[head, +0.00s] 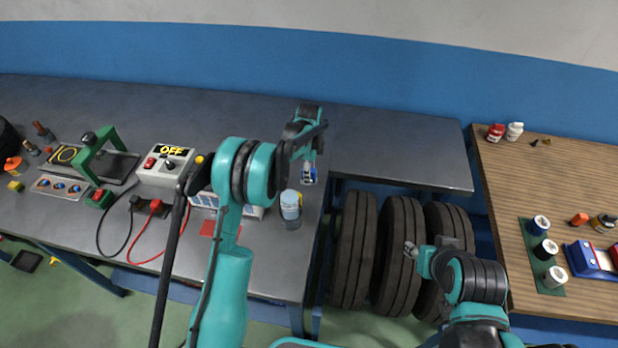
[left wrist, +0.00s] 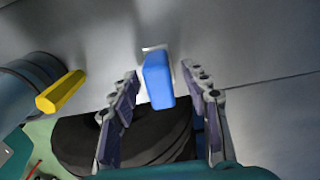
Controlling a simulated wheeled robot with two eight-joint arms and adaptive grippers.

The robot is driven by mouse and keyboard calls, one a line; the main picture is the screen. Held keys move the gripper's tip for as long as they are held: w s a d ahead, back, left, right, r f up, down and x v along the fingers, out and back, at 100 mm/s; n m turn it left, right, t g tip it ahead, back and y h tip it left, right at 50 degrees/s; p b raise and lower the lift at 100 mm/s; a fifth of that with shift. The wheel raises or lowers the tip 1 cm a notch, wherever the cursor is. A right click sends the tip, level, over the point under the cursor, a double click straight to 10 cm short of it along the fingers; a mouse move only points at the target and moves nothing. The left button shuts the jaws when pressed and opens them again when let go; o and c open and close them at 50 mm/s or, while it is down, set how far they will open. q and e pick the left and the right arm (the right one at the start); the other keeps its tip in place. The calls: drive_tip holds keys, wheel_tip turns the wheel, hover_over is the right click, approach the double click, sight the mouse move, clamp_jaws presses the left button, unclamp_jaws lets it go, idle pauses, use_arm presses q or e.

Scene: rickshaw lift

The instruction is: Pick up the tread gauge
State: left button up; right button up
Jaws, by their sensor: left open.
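The tread gauge appears to be the small blue block with a silver end (left wrist: 158,80) in the left wrist view. It lies at the grey bench between my left gripper's fingers, with a gap on each side. In the head view, a small blue and silver part of it (head: 309,174) shows below my left gripper (head: 308,160), near the bench's right end. My left gripper (left wrist: 161,82) is open and points down at the bench. My right gripper (head: 411,249) is empty in front of the tyres, and its finger opening is too small to judge.
Several tyres (head: 402,250) stand under the bench. A wooden table (head: 530,180) is at right. The bench's back right is clear.

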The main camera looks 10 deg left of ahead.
use_arm(q)
drive_tip(key=shift+f, duration=0.3)
drive_tip(key=shift+r, duration=0.1)
drive_tip(key=shift+c, duration=0.7)
clamp_jaws()
drive_tip(key=shift+r, duration=0.5)
drive_tip(key=r, duration=0.2)
drive_tip(key=r+p, duration=0.1)
drive_tip(key=shift+s+d+r, duration=0.1)
drive_tip(key=shift+d+r, duration=0.3)
drive_tip(key=s+d+r+p, duration=0.1)
drive_tip(key=d+r, duration=0.2)
drive_tip(key=d, duration=0.2)
drive_tip(key=s+d+r, duration=0.2)
drive_tip(key=d+r, duration=0.1)
drive_tip(key=d, duration=0.2)
drive_tip(key=shift+s+p, duration=0.3)
drive_tip(key=shift+p, duration=0.1)
